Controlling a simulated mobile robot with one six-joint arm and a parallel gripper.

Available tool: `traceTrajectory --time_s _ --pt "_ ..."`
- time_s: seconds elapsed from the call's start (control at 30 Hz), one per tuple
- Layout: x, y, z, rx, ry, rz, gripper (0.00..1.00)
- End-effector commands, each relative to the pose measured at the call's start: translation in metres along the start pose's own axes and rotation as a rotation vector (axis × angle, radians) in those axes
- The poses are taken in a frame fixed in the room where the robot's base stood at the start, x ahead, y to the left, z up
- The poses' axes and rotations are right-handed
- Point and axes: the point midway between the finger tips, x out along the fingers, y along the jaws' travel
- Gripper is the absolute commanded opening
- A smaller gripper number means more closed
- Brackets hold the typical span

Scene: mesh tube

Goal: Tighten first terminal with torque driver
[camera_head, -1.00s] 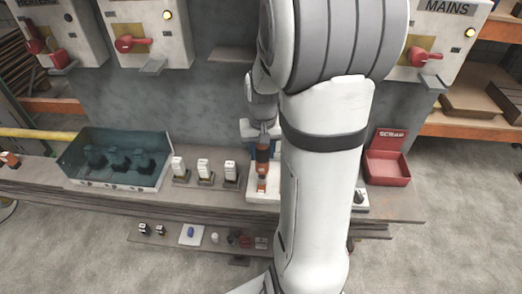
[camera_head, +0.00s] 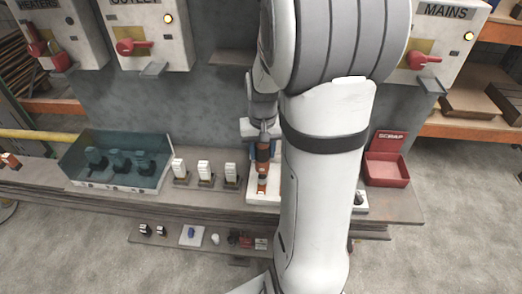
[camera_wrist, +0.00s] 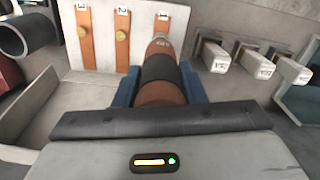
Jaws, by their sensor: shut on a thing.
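The torque driver (camera_wrist: 160,70), orange-brown with a dark band, is held between the blue fingers of my gripper (camera_wrist: 158,90). In the head view the driver (camera_head: 262,160) stands over the white terminal board (camera_head: 254,197), partly hidden by my arm. In the wrist view the board (camera_wrist: 102,52) carries copper strips marked 3, 2 and 1. Strips 3 (camera_wrist: 84,38) and 2 (camera_wrist: 122,48) show brass screws. The driver lies over the strip marked 1 and hides its screw. I cannot tell whether its tip touches the screw.
Three white breaker-like blocks (camera_head: 204,170) stand left of the board, beside a teal see-through box (camera_head: 125,183). A red scrap tray (camera_head: 386,168) is to the right. Small parts lie on the lower shelf (camera_head: 172,240). Wall boxes with red handles (camera_head: 132,46) hang behind.

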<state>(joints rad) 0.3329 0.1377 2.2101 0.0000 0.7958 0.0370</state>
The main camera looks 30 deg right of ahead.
Motion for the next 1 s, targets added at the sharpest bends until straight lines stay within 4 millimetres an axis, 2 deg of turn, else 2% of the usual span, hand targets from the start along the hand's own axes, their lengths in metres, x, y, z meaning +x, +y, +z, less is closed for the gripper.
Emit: traceTrajectory --time_s 0.03,0.7,1.0 --pt "-0.007 0.000 -0.001 0.000 0.003 0.000 0.10" --pt "-0.045 0.000 -0.001 0.000 0.003 0.000 0.10" --pt "-0.049 0.000 -0.001 0.000 0.003 0.000 0.10"
